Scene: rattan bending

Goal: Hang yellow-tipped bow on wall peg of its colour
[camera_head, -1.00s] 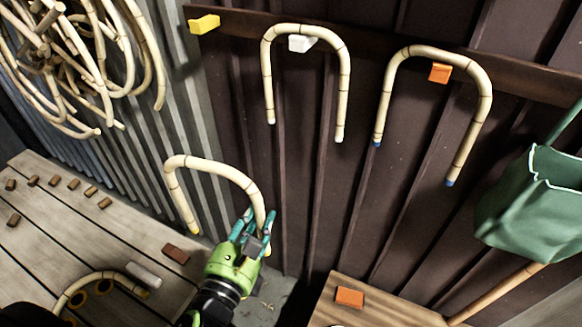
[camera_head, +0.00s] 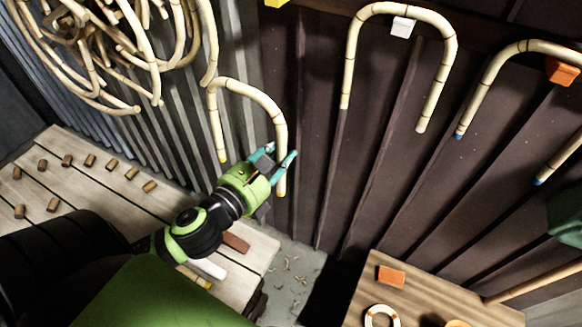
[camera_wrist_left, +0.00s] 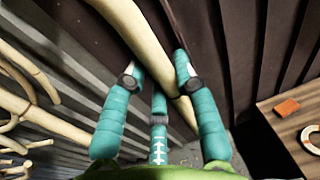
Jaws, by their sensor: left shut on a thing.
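My left gripper (camera_head: 272,168) is shut on one leg of the yellow-tipped bow (camera_head: 247,86), a pale cane bent into an arch with its bend up. Its free leg hangs to the left and shows a yellow tip. In the left wrist view the cane (camera_wrist_left: 152,45) runs between the teal fingers (camera_wrist_left: 158,95). The yellow peg (camera_head: 276,3) is at the top edge of the head view, above and slightly right of the bow, mostly cut off. The bow is apart from it.
One bow (camera_head: 352,50) hangs at the white peg (camera_head: 402,27), another (camera_head: 497,68) at the orange peg (camera_head: 562,72). Coiled canes (camera_head: 90,55) hang at upper left. A slatted bench (camera_head: 95,195) and a wooden table (camera_head: 430,290) stand below.

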